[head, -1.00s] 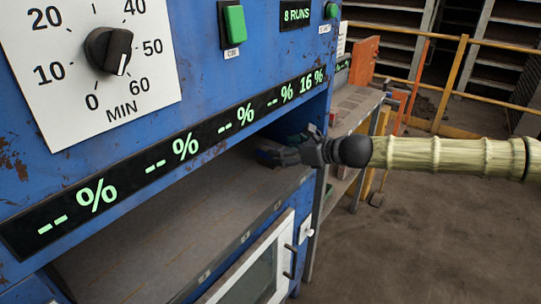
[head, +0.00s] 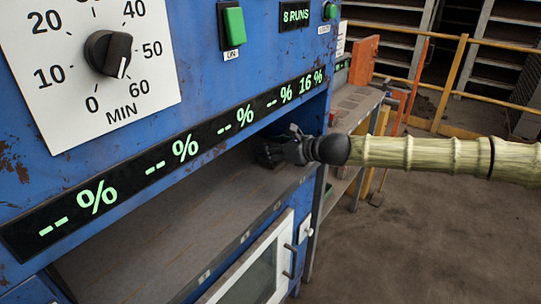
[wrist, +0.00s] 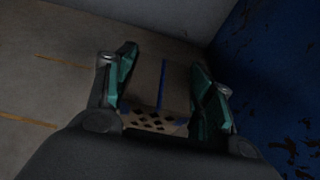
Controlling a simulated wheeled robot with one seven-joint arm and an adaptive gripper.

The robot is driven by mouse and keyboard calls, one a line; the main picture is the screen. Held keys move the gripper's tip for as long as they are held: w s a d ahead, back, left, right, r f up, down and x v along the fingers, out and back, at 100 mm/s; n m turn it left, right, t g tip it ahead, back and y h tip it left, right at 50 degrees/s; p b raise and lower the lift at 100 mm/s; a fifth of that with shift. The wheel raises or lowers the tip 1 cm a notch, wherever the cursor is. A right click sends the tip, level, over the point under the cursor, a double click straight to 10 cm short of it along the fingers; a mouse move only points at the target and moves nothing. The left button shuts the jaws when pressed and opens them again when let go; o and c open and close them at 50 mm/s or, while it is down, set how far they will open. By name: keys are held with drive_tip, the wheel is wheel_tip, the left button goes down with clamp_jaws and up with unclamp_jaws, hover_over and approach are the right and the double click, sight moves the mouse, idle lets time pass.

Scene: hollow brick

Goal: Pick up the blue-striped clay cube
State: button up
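The blue-striped clay cube (wrist: 176,88) is in the wrist view, pale grey-brown with a blue line across its top and a dark checkered pattern on the near side. My gripper (wrist: 164,68) has its two teal-tipped fingers apart, one on each side of the cube; I see no clear grip on it. In the head view my gripper (head: 268,153) reaches into the dark far end of the blue machine's bay. The cube cannot be made out there, in the shadow and behind my gripper.
The bay's grey shelf (head: 165,215) is bare in its near part. The blue machine's front (head: 190,60) and its percent display strip (head: 175,152) hang over the bay. A blue wall (wrist: 275,75) stands close on the right in the wrist view. A workbench (head: 355,105) stands beyond.

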drive_tip(key=c, duration=0.3)
drive_tip(key=shift+r, duration=0.1)
